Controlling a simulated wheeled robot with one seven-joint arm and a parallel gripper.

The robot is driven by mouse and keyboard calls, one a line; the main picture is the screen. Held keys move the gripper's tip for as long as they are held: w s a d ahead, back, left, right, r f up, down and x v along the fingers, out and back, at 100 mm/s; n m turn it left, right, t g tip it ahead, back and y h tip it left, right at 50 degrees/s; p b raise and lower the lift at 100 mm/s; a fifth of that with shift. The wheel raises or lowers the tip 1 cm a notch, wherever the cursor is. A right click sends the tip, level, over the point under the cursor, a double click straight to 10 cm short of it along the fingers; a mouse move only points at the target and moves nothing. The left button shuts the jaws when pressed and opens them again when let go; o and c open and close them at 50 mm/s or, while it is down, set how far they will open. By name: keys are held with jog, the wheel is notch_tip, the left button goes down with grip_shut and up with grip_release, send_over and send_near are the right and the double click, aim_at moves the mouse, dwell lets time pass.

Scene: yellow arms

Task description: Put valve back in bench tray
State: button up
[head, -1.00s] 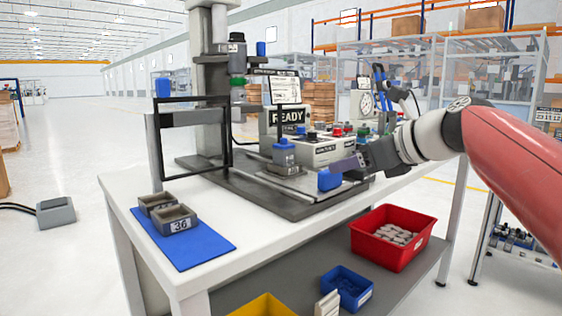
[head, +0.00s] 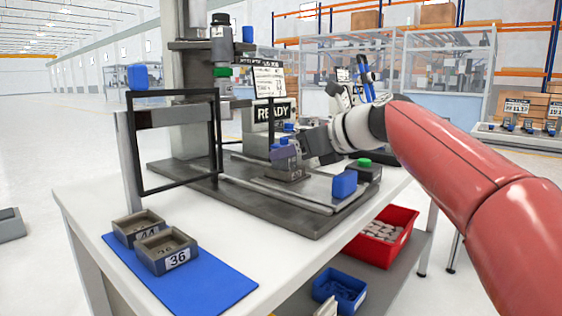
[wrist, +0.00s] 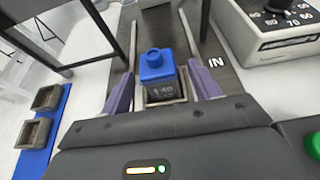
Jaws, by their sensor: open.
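The valve (wrist: 157,66) has a blue cap with a round knob and a dark body with pale markings. It sits upright in a grey holder on the press slide. My gripper (wrist: 160,77) is open, its purple fingers on either side of the valve with gaps visible. In the head view, my gripper (head: 288,158) is at the slide and partly hides the valve. Two grey bench trays, one labelled 44 (head: 120,234) and one labelled 36 (head: 151,262), stand on a blue mat (head: 215,290) at the bench's front left. Both look empty.
A black frame (head: 137,150) stands between the trays and the slide. A blue block (head: 344,184) is at the fixture's right front. A control box (wrist: 270,35) is right of the slide. Red (head: 402,243) and blue bins (head: 340,290) sit on the lower shelf.

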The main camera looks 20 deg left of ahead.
jog(key=x, duration=0.5)
jog(key=shift+d+f, duration=0.15)
jog(key=shift+f, duration=0.1)
jog(key=shift+s+r, duration=0.1)
jog(key=c, duration=1.2)
